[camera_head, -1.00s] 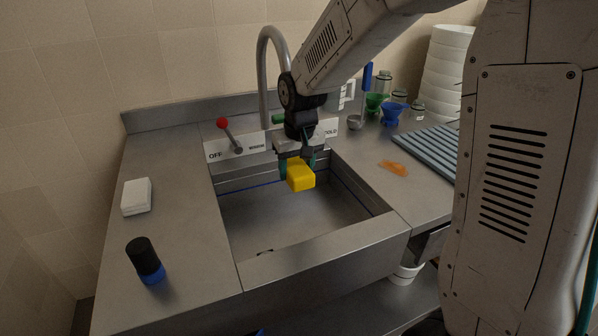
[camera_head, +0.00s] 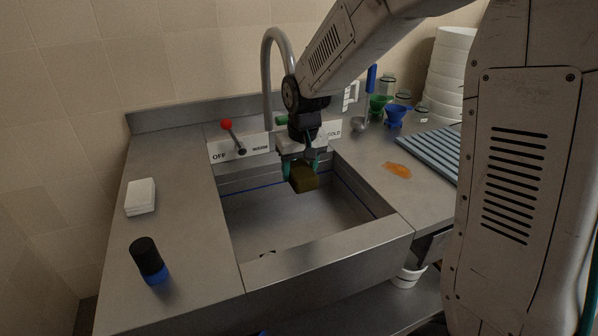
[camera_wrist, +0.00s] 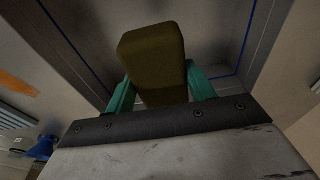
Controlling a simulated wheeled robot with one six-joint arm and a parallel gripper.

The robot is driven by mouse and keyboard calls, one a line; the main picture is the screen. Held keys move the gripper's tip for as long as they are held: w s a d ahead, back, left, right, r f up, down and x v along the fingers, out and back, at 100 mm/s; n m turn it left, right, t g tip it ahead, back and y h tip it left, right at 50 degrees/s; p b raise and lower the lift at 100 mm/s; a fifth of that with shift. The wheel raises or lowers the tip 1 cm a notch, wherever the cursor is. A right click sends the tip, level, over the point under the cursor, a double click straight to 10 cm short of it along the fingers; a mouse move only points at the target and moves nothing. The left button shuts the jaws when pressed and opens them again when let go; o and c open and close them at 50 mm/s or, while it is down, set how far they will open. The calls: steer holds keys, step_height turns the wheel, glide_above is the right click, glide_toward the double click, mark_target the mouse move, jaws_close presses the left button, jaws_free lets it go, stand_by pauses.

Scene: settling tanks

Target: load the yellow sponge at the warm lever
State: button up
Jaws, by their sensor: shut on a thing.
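The sponge (camera_head: 304,181) is a block, now dark olive-brown rather than bright yellow. My gripper (camera_head: 301,170) is shut on it and holds it over the sink basin, below the tap. In the wrist view the sponge (camera_wrist: 151,58) sits between two teal fingers (camera_wrist: 160,92). A lever with a red ball (camera_head: 227,123) stands on the sink's back panel, tilted left toward the "OFF" label. A green part (camera_head: 281,119) shows beside the tap, partly hidden by my arm.
The grey curved tap (camera_head: 266,75) rises behind the basin (camera_head: 285,215). A white block (camera_head: 140,196) and a black-and-blue bottle (camera_head: 148,259) stand on the left counter. An orange patch (camera_head: 398,170), a ribbed tray (camera_head: 430,152) and funnels (camera_head: 395,116) are at right.

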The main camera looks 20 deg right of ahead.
mark_target(306, 186)
steer(key=shift+s+a, duration=0.2)
steer(key=shift+s, duration=0.95)
steer(key=shift+s+a, duration=0.25)
steer(key=shift+s, duration=0.9)
steer(key=shift+s+a, duration=0.2)
steer(key=shift+s, duration=0.95)
steer(key=s+r, duration=0.4)
steer(key=s, duration=0.1)
steer(key=shift+a, duration=0.45)
